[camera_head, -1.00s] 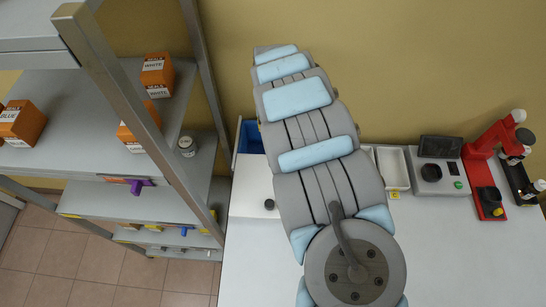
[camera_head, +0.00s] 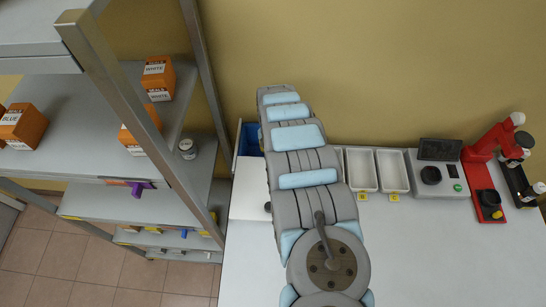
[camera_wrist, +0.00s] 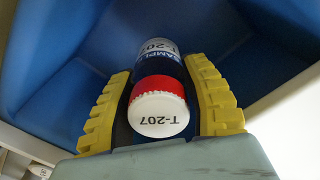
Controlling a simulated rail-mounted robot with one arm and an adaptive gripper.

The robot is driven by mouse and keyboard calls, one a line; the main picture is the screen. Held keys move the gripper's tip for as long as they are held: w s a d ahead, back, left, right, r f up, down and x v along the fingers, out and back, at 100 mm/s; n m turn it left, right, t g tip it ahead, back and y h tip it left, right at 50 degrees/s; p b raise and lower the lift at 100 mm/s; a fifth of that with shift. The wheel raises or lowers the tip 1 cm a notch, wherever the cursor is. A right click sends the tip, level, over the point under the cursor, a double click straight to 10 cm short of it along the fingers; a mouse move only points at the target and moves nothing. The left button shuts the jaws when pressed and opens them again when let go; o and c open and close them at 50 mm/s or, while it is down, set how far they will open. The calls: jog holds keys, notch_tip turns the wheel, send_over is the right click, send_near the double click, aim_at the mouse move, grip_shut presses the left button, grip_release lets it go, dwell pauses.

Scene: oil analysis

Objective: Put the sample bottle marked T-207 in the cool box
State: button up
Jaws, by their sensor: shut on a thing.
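The sample bottle (camera_wrist: 158,105) is in the wrist view, with a white cap marked T-207, a red ring and a blue and white label. My gripper (camera_wrist: 160,100) is shut on it, one yellow ribbed finger on each side. Around and beyond the bottle are the blue inner walls of the cool box (camera_wrist: 60,85). I cannot tell whether the bottle touches its floor. In the head view the blue cool box (camera_head: 252,140) shows in part at the left end of the bench, behind my arm. My arm hides the gripper and the bottle there.
White trays (camera_head: 362,172) with yellow tags stand right of my arm, then a grey instrument (camera_head: 440,165) and a red stand (camera_head: 485,180). A shelf rack (camera_head: 120,195) with orange boxes (camera_head: 158,78) is at left. The front bench surface (camera_head: 440,260) is clear.

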jog(key=shift+a+f, duration=0.1)
jog(key=shift+f, duration=1.5)
jog(key=shift+d+f, duration=0.2)
jog(key=shift+f, duration=0.2)
jog(key=o, duration=1.2)
jog(key=shift+c, duration=0.2)
jog(key=shift+r, duration=0.2)
